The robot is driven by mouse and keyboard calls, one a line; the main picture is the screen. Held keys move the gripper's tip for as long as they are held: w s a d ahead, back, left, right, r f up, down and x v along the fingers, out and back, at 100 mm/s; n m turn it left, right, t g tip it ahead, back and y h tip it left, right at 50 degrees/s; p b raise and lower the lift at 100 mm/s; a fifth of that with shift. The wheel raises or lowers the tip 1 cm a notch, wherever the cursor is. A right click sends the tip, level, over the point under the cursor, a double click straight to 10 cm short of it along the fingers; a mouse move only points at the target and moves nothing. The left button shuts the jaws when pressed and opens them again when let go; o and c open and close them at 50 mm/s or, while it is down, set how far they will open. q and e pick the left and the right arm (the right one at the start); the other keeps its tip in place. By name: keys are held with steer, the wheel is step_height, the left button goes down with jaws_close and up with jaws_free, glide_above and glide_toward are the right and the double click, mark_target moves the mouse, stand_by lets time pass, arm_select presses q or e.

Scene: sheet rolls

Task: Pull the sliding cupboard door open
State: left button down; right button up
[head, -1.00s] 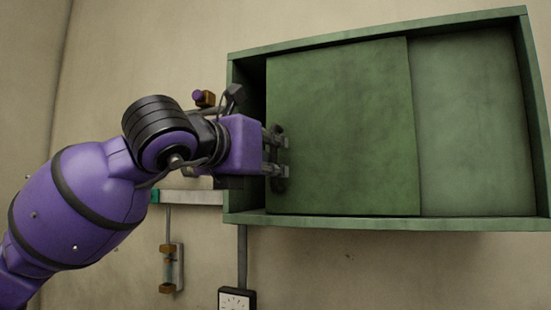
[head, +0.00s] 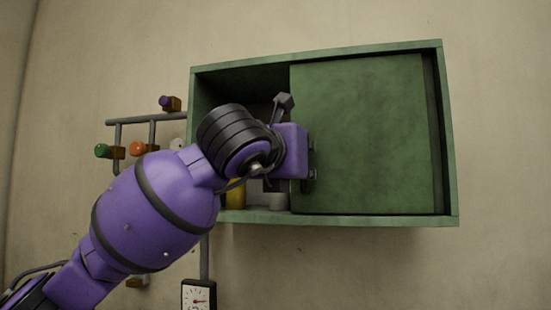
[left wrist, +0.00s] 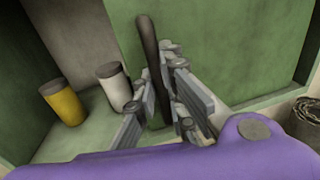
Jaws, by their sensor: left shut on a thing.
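The green cupboard (head: 330,219) hangs on the wall in the head view. Its sliding door (head: 365,130) stands at the right, over the right half, and the left part of the cupboard is open. My left gripper (head: 312,160) is at the door's left edge. In the left wrist view the left gripper (left wrist: 160,95) is shut on the dark upright bar handle (left wrist: 148,45), with a finger on either side. The door (left wrist: 235,45) also fills the right of that view. My arm hides part of the opening. My right gripper is not in view.
Inside the opening stand a yellow container (left wrist: 63,103) and a white container with a grey top (left wrist: 115,85). Coloured knobs on a pipe rack (head: 137,149) are on the wall left of the cupboard. A dial gauge (head: 198,297) hangs below.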

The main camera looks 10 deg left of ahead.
arm_select(q)
steer(key=shift+d, duration=1.05)
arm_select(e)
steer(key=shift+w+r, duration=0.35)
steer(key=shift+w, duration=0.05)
arm_select(q)
steer(key=c, duration=1.8)
jaws_free()
steer(key=shift+s, duration=0.1)
steer(key=v, duration=1.2)
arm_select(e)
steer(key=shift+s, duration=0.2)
